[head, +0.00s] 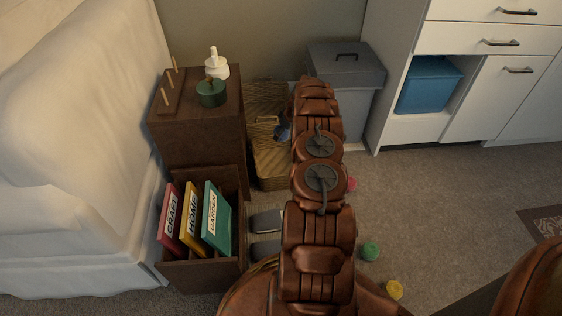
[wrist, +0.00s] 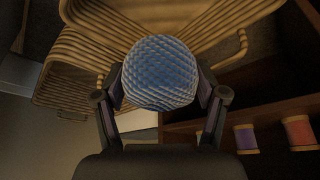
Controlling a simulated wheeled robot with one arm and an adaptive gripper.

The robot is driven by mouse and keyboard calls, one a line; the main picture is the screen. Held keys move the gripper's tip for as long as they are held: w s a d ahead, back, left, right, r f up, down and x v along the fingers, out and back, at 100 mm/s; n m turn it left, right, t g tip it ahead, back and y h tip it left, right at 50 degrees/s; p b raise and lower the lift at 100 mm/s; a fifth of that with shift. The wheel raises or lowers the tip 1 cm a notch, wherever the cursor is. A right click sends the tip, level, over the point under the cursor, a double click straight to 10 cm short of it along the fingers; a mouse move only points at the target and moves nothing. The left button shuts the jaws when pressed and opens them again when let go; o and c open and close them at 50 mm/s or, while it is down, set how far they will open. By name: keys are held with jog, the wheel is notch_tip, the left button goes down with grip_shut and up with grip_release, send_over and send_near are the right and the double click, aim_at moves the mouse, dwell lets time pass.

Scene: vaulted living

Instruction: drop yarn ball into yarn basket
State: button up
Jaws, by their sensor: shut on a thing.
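My gripper (wrist: 162,98) is shut on a blue textured yarn ball (wrist: 160,74), held between its two fingers in the wrist view. The ball also shows in the head view as a small blue patch (head: 283,131), partly hidden by my arm. The woven yarn basket (head: 272,172) stands on the floor between the brown cabinet and the grey bin. In the wrist view the ribbed basket (wrist: 70,88) lies behind the ball, which covers part of it. I cannot tell the exact height of the ball over the basket.
A brown cabinet (head: 198,146) with books stands left of the basket, and a grey lidded bin (head: 346,78) behind right. Pink (head: 351,184), green (head: 369,251) and yellow (head: 394,290) balls lie on the carpet. Thread spools (wrist: 299,132) show at the right in the wrist view.

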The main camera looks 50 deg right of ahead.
notch_tip(320, 180, down, 5)
jog(key=shift+s+d+b, duration=0.1)
jog(key=shift+s+b, duration=0.05)
jog(key=shift+b, duration=0.55)
jog(key=o, duration=1.2)
jog(key=v, duration=1.2)
